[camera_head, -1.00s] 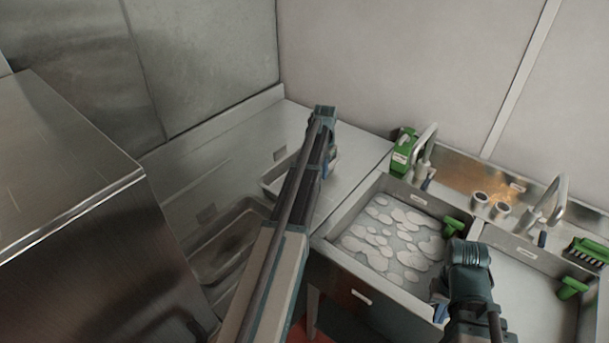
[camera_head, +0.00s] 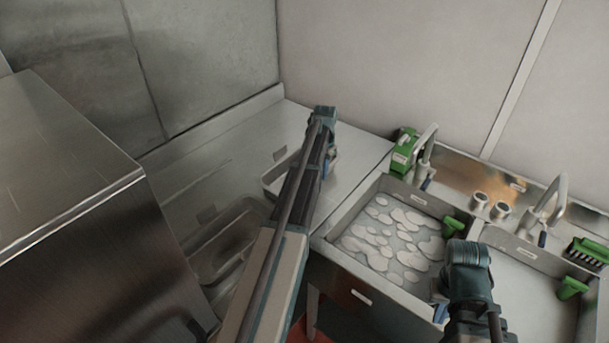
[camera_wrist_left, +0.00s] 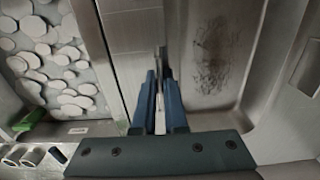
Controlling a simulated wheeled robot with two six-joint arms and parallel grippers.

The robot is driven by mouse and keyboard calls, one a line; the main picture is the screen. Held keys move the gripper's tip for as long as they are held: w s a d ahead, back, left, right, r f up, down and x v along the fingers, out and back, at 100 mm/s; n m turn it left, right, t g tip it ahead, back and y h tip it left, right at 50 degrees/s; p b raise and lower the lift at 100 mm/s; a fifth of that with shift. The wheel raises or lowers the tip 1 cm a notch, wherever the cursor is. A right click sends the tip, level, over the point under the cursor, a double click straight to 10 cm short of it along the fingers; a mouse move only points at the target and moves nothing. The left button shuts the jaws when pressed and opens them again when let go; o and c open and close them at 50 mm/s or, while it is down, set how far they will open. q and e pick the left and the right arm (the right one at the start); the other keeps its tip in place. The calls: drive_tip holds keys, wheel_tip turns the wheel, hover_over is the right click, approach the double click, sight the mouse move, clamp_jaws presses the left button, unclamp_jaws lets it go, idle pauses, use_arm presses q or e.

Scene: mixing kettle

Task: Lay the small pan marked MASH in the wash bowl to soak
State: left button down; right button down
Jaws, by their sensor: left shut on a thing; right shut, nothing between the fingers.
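A small steel pan (camera_head: 270,185) sits on the counter at centre left, partly hidden behind my left arm. In the left wrist view the pan (camera_wrist_left: 215,95) has a dark stain inside; no MASH lettering is legible. My right gripper (camera_head: 440,310) is shut and empty by the basin's front right corner.
A larger sunken tray (camera_head: 225,232) lies left of my left arm. A green brush (camera_head: 588,250) lies right. A steel cabinet (camera_head: 75,190) fills the left. Counter right of the pan is clear.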

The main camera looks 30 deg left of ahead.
use_arm(q)
drive_tip(key=shift+r, duration=0.1)
wheel_tip(320, 180, up, 12)
drive_tip(key=p, duration=1.2)
drive_tip(key=shift+f, duration=0.2)
